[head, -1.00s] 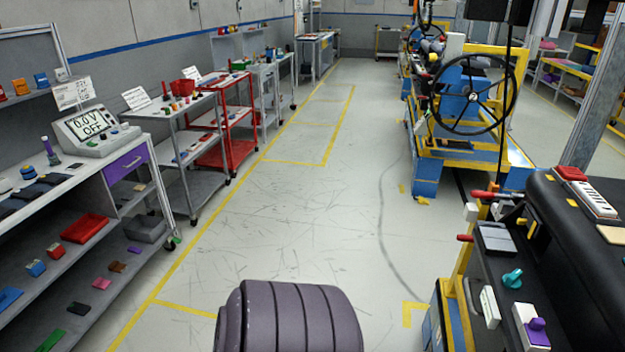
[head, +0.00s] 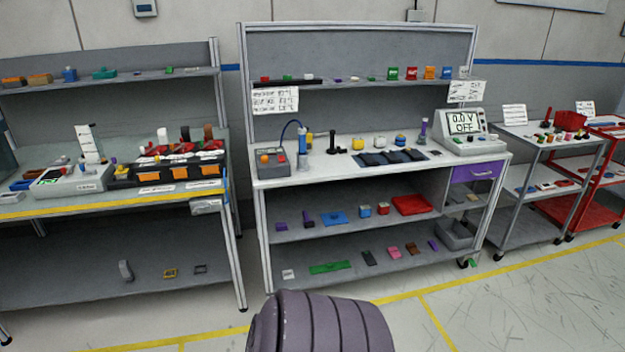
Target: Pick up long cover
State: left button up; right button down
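No part in the head view can be told for sure as the long cover. A long thin black piece (head: 288,81) lies on the upper shelf of the middle workbench, among small coloured parts. A flat green strip (head: 330,267) lies on that bench's bottom shelf. Neither of my grippers is in view, so their state is hidden.
A second bench (head: 60,208) with a black-and-orange case (head: 165,170) stands left. A grey cart (head: 520,160) and a red cart (head: 590,205) stand right. Front floor is clear.

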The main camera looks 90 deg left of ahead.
aim_at(345, 264)
jog(key=u, duration=2.65)
jog(key=z, duration=4.2)
jog(key=u, duration=4.2)
